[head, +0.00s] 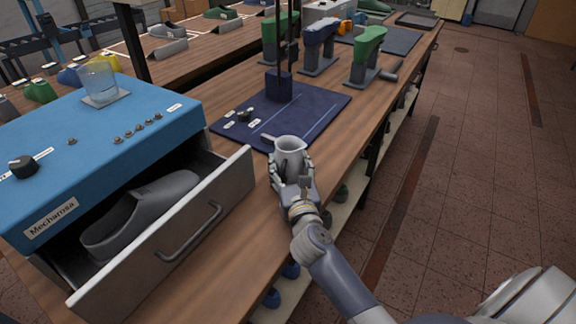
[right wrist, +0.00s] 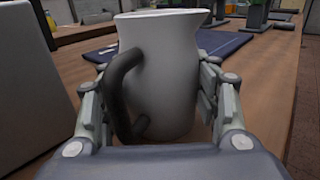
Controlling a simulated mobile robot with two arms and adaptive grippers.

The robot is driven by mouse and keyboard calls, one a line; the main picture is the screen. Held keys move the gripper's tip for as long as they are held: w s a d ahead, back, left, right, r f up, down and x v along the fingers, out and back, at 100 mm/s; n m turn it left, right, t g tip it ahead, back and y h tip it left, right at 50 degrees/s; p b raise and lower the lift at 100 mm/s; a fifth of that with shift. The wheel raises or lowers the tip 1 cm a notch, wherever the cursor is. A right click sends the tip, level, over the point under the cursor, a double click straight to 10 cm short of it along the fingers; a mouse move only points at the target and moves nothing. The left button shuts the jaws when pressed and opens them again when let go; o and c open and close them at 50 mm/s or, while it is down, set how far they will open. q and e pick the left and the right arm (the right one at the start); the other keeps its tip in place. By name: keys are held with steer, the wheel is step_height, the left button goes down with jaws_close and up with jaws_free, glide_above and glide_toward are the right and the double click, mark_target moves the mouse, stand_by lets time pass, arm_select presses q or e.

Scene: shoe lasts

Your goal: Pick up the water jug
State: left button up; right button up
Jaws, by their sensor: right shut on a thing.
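The water jug (head: 289,152) is a light grey-white jug standing upright at the near edge of the dark blue mat, close to the bench's right side. In the right wrist view the jug (right wrist: 170,70) fills the middle, with its dark curved handle (right wrist: 120,92) towards me at the left. My right gripper (head: 291,172) has its fingers on both sides of the jug's body and is shut on it. The jug's base is mostly hidden, so I cannot tell whether it touches the bench. My left gripper is not in view.
A blue machine (head: 100,140) stands at the left with a glass (head: 98,80) on top. Its open drawer (head: 165,240) holds a grey shoe last (head: 140,212) and juts towards the jug. A dark post (head: 279,80) rises from the mat (head: 318,105). Green and blue stands are behind.

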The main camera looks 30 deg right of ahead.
mark_target(291, 162)
steer(key=shift+r, duration=0.2)
steer(key=shift+r+p, duration=0.5)
steer(key=shift+r, duration=0.85)
steer(key=s+d+r, duration=0.1)
steer(key=s+d, duration=0.2)
steer(key=s, duration=0.4)
steer(key=s+d+r+b, duration=0.1)
steer(key=s+d, duration=0.2)
steer(key=s, duration=0.4)
steer(key=shift+s+d, duration=0.15)
steer(key=shift+s, duration=0.2)
